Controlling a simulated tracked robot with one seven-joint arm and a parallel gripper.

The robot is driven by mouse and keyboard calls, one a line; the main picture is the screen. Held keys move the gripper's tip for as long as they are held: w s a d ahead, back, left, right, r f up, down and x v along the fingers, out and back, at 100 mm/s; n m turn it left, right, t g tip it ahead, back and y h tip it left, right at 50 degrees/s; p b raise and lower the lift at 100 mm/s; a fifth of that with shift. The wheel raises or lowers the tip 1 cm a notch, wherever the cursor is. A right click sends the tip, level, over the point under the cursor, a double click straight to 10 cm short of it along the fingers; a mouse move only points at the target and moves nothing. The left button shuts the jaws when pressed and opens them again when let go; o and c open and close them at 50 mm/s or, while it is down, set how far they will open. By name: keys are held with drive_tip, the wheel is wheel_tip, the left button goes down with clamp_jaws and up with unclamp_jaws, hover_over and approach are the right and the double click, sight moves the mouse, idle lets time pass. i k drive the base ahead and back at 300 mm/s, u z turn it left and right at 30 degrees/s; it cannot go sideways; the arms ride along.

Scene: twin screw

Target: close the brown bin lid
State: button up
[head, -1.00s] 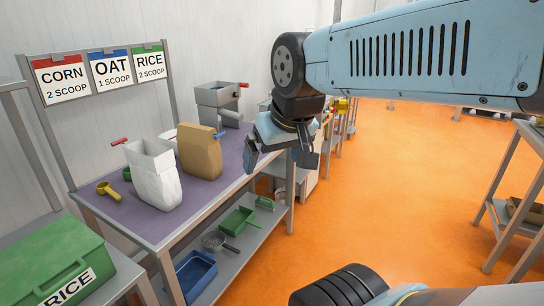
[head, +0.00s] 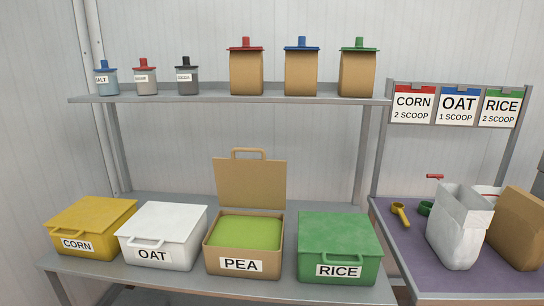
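The brown bin (head: 218,258) labelled PEA stands on the lower shelf between the white OAT bin and the green RICE bin. Its brown lid (head: 251,184) is open, standing upright at the back of the bin with its handle (head: 249,153) at the top. Light green contents fill the bin nearly to the rim. My gripper is not in the current head view.
The yellow CORN bin (head: 90,226), white OAT bin (head: 163,235) and green RICE bin (head: 338,247) are closed. An upper shelf (head: 215,98) with jars and brown bags runs above. A purple-topped table (head: 409,260) with bags and scoops stands right.

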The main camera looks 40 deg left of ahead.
sight(247, 182)
drive_tip(key=z, duration=1.3)
drive_tip(key=i, duration=0.1)
drive_tip(key=u, duration=3.05)
drive_tip(key=k, duration=0.8)
drive_tip(key=u, duration=0.2)
drive_tip(key=i, duration=0.9)
drive_tip(key=z, duration=0.05)
